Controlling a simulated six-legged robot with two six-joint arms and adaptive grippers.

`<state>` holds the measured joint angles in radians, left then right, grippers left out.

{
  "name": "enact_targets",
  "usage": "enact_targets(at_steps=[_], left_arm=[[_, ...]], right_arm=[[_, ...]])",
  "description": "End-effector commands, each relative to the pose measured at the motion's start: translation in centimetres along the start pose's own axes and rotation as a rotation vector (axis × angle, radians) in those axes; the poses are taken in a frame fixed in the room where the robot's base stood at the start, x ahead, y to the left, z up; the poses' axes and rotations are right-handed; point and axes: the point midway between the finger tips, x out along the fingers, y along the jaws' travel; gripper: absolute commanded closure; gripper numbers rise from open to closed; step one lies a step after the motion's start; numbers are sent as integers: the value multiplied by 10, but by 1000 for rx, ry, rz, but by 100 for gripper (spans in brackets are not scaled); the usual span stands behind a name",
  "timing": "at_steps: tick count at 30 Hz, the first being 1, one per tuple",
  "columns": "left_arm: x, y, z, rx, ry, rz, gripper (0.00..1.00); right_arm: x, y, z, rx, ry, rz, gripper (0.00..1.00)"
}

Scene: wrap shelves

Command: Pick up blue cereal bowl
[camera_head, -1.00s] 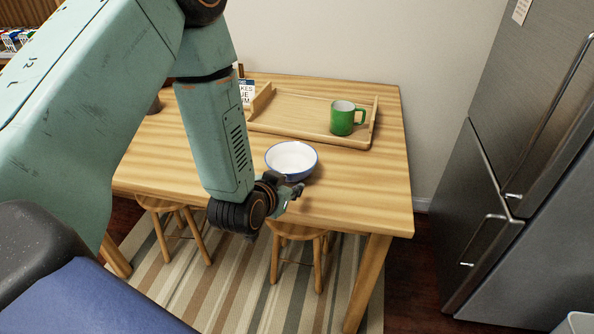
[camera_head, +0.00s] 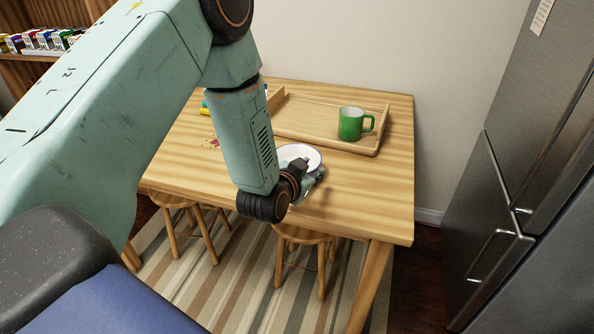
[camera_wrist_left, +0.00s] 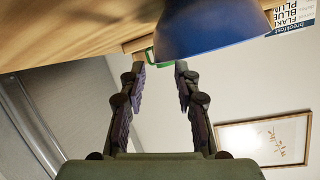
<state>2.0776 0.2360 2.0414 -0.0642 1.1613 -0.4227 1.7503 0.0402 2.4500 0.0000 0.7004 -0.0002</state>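The blue cereal bowl (camera_head: 300,152) stands on the wooden table, its white inside showing and its near part hidden by my left arm and gripper. In the left wrist view its blue outside (camera_wrist_left: 205,28) fills the top middle. My left gripper (camera_head: 316,174) is at the bowl's near right side. In the left wrist view its two fingers (camera_wrist_left: 164,62) are apart, with the bowl's edge just at or beyond the fingertips; I cannot tell whether they touch it. Nothing is clearly held. My right gripper is in neither view.
A wooden tray (camera_head: 300,117) with a green mug (camera_head: 351,124) lies behind the bowl. A cereal box (camera_wrist_left: 292,14) shows in the left wrist view. Stools (camera_head: 303,237) stand at the table's near edge (camera_head: 345,226). A fridge (camera_head: 520,150) is on the right. The table's right side is clear.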

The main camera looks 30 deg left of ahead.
Motion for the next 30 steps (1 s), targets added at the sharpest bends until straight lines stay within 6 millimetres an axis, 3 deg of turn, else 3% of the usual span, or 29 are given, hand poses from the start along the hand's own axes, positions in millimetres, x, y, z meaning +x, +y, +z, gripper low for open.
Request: enact_targets(at_steps=[6,16,27,30], left_arm=[[30,3,3,-1,0,-1,68],[37,5,1,-1,-2,-1,68],[36,4,1,-1,-2,-1,99],[36,4,1,-1,-2,-1,100]], right_arm=[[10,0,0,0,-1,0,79],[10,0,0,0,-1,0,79],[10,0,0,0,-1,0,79],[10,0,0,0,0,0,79]])
